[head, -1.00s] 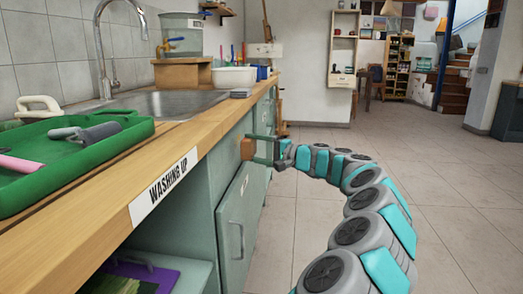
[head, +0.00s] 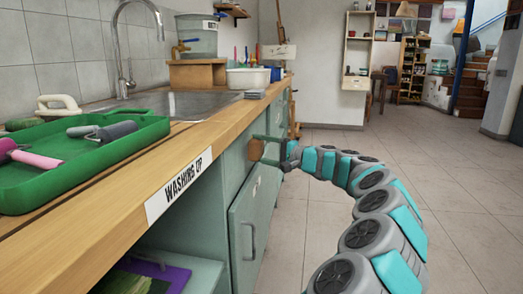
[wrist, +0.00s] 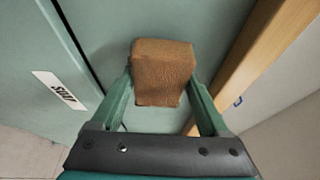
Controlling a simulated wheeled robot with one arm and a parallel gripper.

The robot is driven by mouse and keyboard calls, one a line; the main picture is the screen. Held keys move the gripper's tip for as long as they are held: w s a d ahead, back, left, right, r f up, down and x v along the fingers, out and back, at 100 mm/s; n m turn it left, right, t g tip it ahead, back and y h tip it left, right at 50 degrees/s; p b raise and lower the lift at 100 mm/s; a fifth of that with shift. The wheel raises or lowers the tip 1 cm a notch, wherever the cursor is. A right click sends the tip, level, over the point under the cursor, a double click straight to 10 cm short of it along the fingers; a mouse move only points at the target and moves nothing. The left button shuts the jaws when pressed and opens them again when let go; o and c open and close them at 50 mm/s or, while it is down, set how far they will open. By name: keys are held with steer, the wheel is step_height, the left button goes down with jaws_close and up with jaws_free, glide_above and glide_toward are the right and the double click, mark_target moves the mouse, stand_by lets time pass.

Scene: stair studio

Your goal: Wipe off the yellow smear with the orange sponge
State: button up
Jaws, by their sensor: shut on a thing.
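The orange-brown sponge (head: 256,149) is held in my gripper (head: 268,151), in front of the green cabinet front below the counter edge. In the wrist view the block-shaped sponge (wrist: 163,65) sits between the two green fingers of my gripper (wrist: 162,88), which are shut on its sides. It is close to the cabinet front; I cannot tell whether it touches. I see no yellow smear in either view.
The wooden counter (head: 115,215) runs along the left, with a green tray (head: 120,152) of rollers and a sink (head: 180,104). A cabinet door (head: 246,235) has a handle. Open floor (head: 440,200) lies to the right.

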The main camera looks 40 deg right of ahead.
mark_target(263, 145)
steer(key=shift+w+a, duration=0.55)
steer(key=shift+w, duration=0.15)
stand_by(0.4)
steer(key=shift+w+d+r+p, duration=0.1)
steer(key=shift+w+d+p, duration=0.45)
steer(key=shift+w+d, duration=0.25)
steer(key=shift+w+d+p, duration=0.55)
steer(key=shift+d, duration=0.3)
steer(key=shift+w+d+p, duration=1.15)
steer(key=shift+d+p, duration=0.2)
steer(key=shift+p, duration=0.2)
steer(key=shift+w+d+p, duration=1.15)
steer(key=shift+d+p, duration=0.25)
steer(key=shift+p, duration=0.1)
steer(key=shift+w+d+p, duration=1.15)
steer(key=shift+d+p, duration=0.2)
steer(key=shift+p, duration=0.2)
steer(key=shift+w+d+p, duration=0.25)
steer(key=shift+w+p, duration=0.05)
steer(key=shift+w, duration=0.1)
steer(key=shift+b, duration=0.3)
